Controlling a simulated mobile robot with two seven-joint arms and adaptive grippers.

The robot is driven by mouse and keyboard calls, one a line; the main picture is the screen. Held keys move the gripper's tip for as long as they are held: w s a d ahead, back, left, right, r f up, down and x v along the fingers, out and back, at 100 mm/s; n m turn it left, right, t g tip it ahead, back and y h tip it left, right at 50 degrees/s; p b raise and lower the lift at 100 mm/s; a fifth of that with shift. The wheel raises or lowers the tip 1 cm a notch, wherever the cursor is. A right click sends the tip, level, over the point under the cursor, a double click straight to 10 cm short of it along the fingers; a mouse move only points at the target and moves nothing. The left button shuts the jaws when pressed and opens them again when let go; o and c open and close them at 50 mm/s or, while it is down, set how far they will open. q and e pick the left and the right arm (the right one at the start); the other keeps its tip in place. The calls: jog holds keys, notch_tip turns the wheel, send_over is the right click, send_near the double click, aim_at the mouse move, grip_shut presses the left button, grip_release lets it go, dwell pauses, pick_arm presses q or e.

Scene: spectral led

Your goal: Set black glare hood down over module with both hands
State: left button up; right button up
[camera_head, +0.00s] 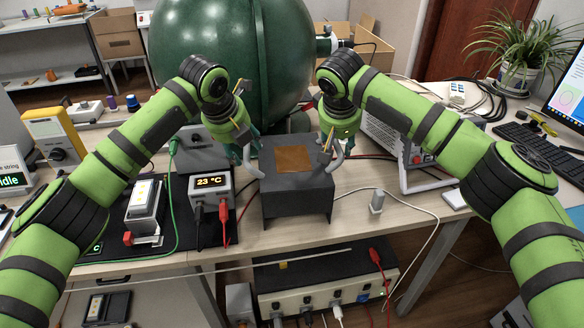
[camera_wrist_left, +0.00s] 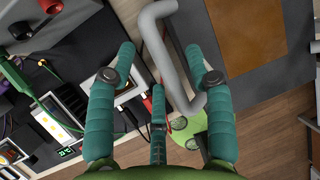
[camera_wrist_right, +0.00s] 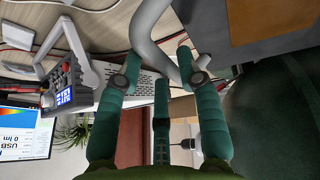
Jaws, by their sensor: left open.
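The black glare hood (camera_head: 298,195) is a dark box with a brown patch on top and a bent grey handle on each side. It stands near the table's front edge. My left gripper (camera_head: 245,148) is open, with the left handle (camera_wrist_left: 166,50) between its fingers and gaps beside it. My right gripper (camera_head: 330,146) is open around the right handle (camera_wrist_right: 150,32), its fingers apart from it. A module with yellow lights (camera_head: 142,198), seemingly the task's module, sits in a pale holder left of the hood, uncovered.
A temperature box (camera_head: 211,184) reading 23 °C, with black and red leads, stands between module and hood. A large green sphere (camera_head: 235,55) is behind. A grey instrument (camera_head: 400,140) stands to the right. A small grey cylinder (camera_head: 377,201) is right of the hood.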

pick_arm(q)
jog(key=shift+x, duration=1.15)
pick_arm(e)
jog(key=shift+x, duration=1.1)
pick_arm(q)
jog(key=shift+r, duration=0.1)
jog(key=c, duration=0.5)
pick_arm(e)
jog(key=c, duration=0.5)
pick_arm(q)
grip_shut()
pick_arm(e)
grip_shut()
pick_arm(q)
jog(key=shift+r, duration=0.2)
pick_arm(e)
jog(key=shift+r, duration=0.25)
